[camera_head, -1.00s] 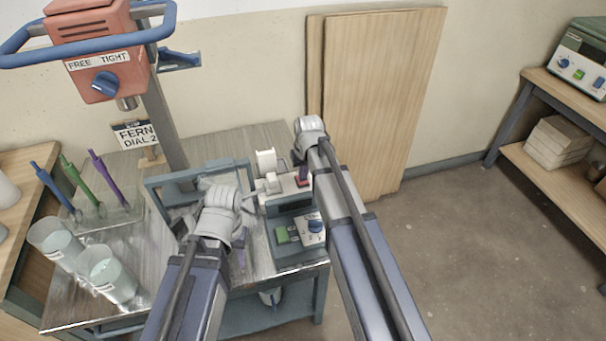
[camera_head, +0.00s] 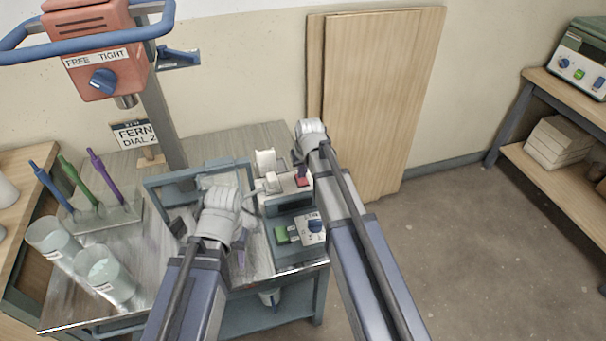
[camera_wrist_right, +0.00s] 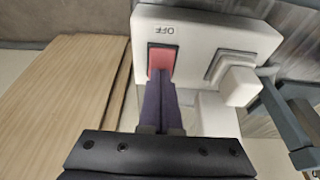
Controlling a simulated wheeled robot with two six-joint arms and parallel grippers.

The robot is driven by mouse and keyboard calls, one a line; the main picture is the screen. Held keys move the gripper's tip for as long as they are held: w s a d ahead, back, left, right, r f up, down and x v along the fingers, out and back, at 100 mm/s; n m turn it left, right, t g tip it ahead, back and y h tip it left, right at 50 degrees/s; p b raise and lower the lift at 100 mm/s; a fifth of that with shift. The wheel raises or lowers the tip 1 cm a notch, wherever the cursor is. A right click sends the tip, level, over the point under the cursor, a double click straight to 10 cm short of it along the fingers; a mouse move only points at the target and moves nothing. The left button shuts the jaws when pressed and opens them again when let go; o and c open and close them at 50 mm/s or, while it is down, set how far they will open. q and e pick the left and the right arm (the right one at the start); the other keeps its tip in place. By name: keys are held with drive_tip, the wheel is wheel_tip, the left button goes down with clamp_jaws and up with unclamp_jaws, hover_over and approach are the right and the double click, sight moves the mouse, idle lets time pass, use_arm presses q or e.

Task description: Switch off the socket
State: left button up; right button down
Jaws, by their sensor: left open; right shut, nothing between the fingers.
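The socket (camera_head: 288,186) is a white block on the metal bench, with a red switch (camera_head: 303,182) near its right end and a light plug (camera_head: 272,183) in it. In the right wrist view the socket (camera_wrist_right: 205,32) fills the top, with the switch (camera_wrist_right: 162,59) beside the upside-down word OFF. My right gripper (camera_wrist_right: 161,82) is shut and empty, its dark purple fingertips at the switch's lower part; I cannot tell whether they press it. My left gripper (camera_head: 222,212) is over the bench by a blue-grey frame; its fingers are mostly hidden.
A grey box (camera_head: 299,235) with a green button and blue knob stands in front of the socket. Clear cups (camera_head: 105,278) and a rack of coloured tools (camera_head: 100,212) stand at the left. Wooden boards (camera_head: 385,100) lean on the wall behind.

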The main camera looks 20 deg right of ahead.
use_arm(q)
drive_tip(key=shift+r, duration=0.1)
use_arm(e)
drive_tip(key=shift+r, duration=0.1)
drive_tip(key=shift+p+v, duration=0.85)
drive_tip(key=shift+p, duration=0.05)
use_arm(q)
wheel_tip(320, 180, up, 12)
drive_tip(key=p, duration=1)
drive_tip(key=shift+r+p, duration=0.15)
drive_tip(key=shift+p, duration=0.15)
use_arm(e)
drive_tip(key=s+v, duration=0.2)
drive_tip(key=v, duration=0.9)
use_arm(q)
drive_tip(key=shift+d, duration=0.1)
use_arm(e)
drive_tip(key=shift+s, duration=0.1)
